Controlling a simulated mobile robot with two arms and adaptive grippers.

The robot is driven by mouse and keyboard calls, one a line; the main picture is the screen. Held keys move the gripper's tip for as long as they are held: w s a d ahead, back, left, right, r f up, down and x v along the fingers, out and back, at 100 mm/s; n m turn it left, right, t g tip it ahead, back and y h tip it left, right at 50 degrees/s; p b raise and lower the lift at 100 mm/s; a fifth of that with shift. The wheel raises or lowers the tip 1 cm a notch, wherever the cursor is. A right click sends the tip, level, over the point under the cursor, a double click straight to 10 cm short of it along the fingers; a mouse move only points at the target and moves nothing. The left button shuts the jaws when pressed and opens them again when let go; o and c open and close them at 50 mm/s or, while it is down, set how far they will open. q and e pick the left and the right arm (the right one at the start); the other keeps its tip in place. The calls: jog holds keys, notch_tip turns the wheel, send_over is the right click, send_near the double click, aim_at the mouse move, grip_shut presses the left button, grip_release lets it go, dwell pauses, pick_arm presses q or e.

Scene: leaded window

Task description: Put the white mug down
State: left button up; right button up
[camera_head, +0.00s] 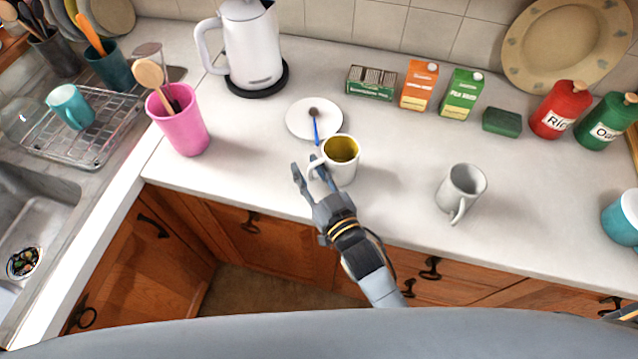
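A white mug (347,172) with a yellow inside is upright on the white counter, by its look, below and right of the white plate. Its handle points left toward my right gripper (305,168). The two fingers of the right gripper are spread apart with a gap between them. One finger overlaps the mug's handle in the picture; I cannot tell whether it touches it. A second white mug (464,187), empty inside, stands farther right on the counter (410,150). My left gripper is out of view.
A white plate (296,122) with a blue-handled brush (316,125) lies behind the mug. A kettle (250,45), a pink utensil cup (180,122), cartons (419,86) and a red canister (561,108) stand around. The counter between the two mugs is clear.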

jog(key=b+v, duration=0.2)
jog(key=v, duration=1)
jog(key=shift+o, duration=0.2)
